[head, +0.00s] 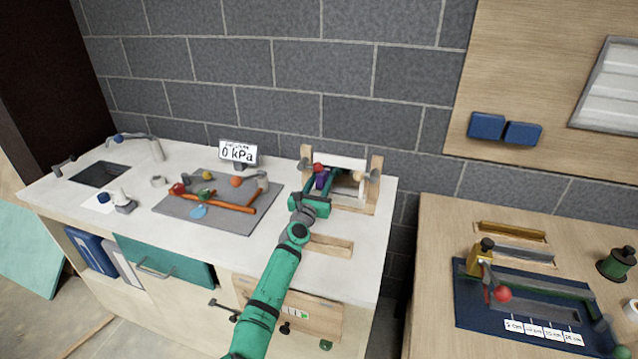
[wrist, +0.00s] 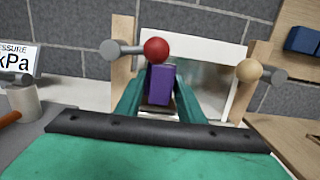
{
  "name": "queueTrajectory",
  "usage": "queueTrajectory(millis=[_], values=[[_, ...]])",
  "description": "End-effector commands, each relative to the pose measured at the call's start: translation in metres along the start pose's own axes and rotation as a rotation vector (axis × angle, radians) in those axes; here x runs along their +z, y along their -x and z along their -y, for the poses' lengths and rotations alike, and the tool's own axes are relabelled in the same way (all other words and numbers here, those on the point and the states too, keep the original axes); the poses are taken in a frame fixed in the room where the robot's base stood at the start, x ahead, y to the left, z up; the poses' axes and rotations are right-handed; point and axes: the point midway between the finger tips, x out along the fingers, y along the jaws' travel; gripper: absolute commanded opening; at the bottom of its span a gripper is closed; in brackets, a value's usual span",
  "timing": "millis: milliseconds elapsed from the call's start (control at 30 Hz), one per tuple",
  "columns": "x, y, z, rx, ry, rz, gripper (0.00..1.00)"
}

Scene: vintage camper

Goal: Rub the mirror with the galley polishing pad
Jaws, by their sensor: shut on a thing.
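My gripper (head: 321,186) is shut on a purple block, which I take to be the polishing pad (head: 321,179). In the wrist view the pad (wrist: 161,84) stands between the two green fingers (wrist: 160,98). Behind it a shiny grey panel, apparently the mirror (wrist: 207,82), leans between two wooden posts under a white strip. The pad is in front of the mirror's left part. I cannot tell whether they touch. In the head view my arm and the fixture partly hide the mirror.
A grey mat with pipes (head: 228,215) and a pressure sign (head: 238,153) are to the left. The white counter's front right (head: 368,260) is clear.

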Motion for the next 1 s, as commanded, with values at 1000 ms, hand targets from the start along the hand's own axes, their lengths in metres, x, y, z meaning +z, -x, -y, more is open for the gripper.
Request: queueTrajectory(millis=[1000], values=[[-0.003,0.002,0.017,-0.007,0.001,-0.007,0.10]])
